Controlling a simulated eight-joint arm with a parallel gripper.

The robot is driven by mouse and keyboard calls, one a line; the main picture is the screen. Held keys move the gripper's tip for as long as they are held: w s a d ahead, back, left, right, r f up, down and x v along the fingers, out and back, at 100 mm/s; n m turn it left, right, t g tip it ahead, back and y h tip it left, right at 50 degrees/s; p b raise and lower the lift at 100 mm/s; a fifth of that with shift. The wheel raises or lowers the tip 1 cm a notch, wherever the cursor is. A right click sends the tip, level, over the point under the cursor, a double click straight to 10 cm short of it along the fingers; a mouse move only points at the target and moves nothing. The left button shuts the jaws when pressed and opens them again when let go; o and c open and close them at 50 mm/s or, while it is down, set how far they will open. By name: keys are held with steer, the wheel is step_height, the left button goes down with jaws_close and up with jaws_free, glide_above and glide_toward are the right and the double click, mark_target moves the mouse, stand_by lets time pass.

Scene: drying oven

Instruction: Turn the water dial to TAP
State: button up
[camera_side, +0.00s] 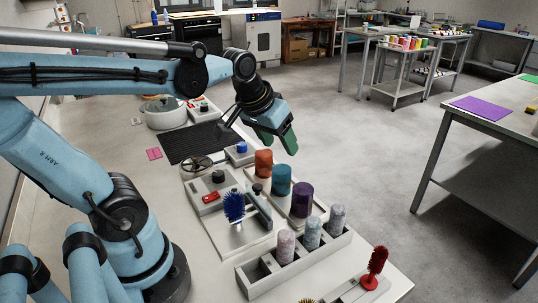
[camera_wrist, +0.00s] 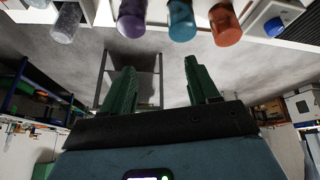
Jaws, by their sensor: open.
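On the bench below stands a grey panel with a black knob (camera_side: 218,176) and a red lever (camera_side: 210,197). Another black knob (camera_side: 204,106) sits on a box further back. No lettering is readable, so I cannot tell which knob is the water dial or where it points. My gripper touches none of them.
A spoked handwheel (camera_side: 197,163) and a blue button (camera_side: 241,146) are near the panel. Orange (camera_side: 263,162), teal (camera_side: 281,180) and purple (camera_side: 302,199) cylinders stand to the right. A blue brush (camera_side: 234,207) stands upright in front. A black mat (camera_side: 200,141) lies behind.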

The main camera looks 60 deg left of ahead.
steer(key=w+a+r+n+g, duration=0.1)
steer(key=w+a+n+g, duration=0.15)
steer(key=a, duration=0.45)
steer(key=w+a+n+g, duration=0.1)
steer(key=w+a+n, duration=0.1)
steer(key=a+n, duration=0.35)
steer(key=n+g+h, duration=0.1)
steer(key=n, duration=0.2)
glide_toward(242, 144)
steer(key=f, duration=0.8)
steer(key=shift+w+f, duration=0.3)
steer(key=shift+f, duration=0.05)
steer(key=c, duration=1)
steer(key=shift+c, duration=0.2)
